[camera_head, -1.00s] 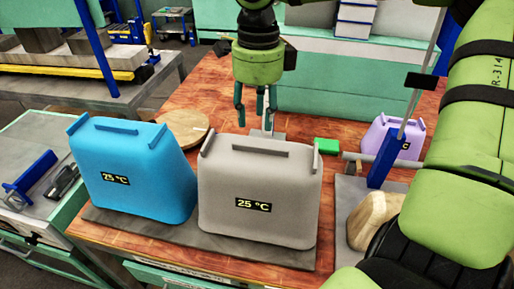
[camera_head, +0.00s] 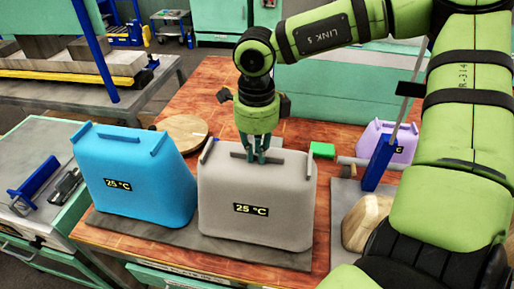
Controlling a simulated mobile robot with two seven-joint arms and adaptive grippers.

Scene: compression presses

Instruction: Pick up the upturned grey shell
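The grey shell (camera_head: 257,205) stands on a grey mat at the front of the wooden table, with a "25 °C" label on its front and a bar handle on top. My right gripper (camera_head: 258,157) points down over the middle of the shell's top. Its dark green fingers are drawn close together at the bar handle and look shut on it; the far side of the grip is hidden. The shell still rests on the mat. My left gripper is not in view.
A blue shell (camera_head: 135,180) stands close on the left of the grey one. A round wooden board (camera_head: 185,130) lies behind them. To the right are a green block (camera_head: 322,150), a purple shell (camera_head: 398,145), a blue stand (camera_head: 379,165) and a pale wooden piece (camera_head: 365,222).

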